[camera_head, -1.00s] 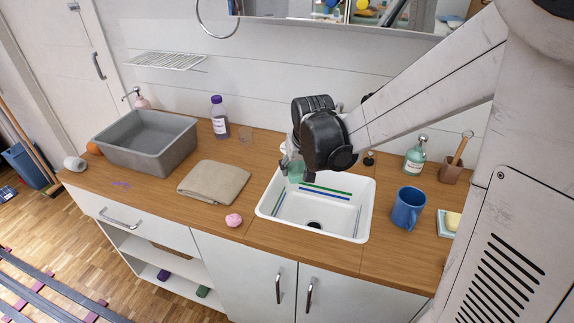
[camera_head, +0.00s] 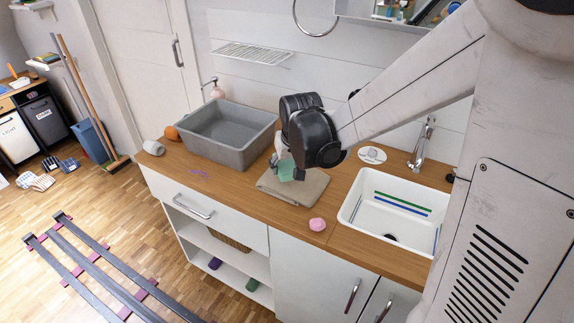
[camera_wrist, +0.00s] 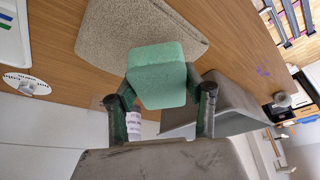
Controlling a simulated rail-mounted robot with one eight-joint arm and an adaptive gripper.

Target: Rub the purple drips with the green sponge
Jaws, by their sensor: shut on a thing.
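The green sponge (camera_wrist: 157,75) is between the two fingers of my gripper (camera_wrist: 160,100) in the wrist view. In the head view my gripper (camera_head: 285,168) is shut on the sponge (camera_head: 287,170), above the folded beige cloth (camera_head: 305,190). The purple drips (camera_head: 199,174) lie on the wooden countertop, left of the gripper and in front of the grey basin. They also show in the wrist view (camera_wrist: 263,71) as a small purple mark at the right, apart from the sponge.
The grey basin (camera_head: 228,132) stands behind the drips. A white cup (camera_head: 154,147) and an orange ball (camera_head: 172,133) are at the counter's left end. A pink lump (camera_head: 317,224) lies near the front edge. The white sink (camera_head: 393,212) is to the right.

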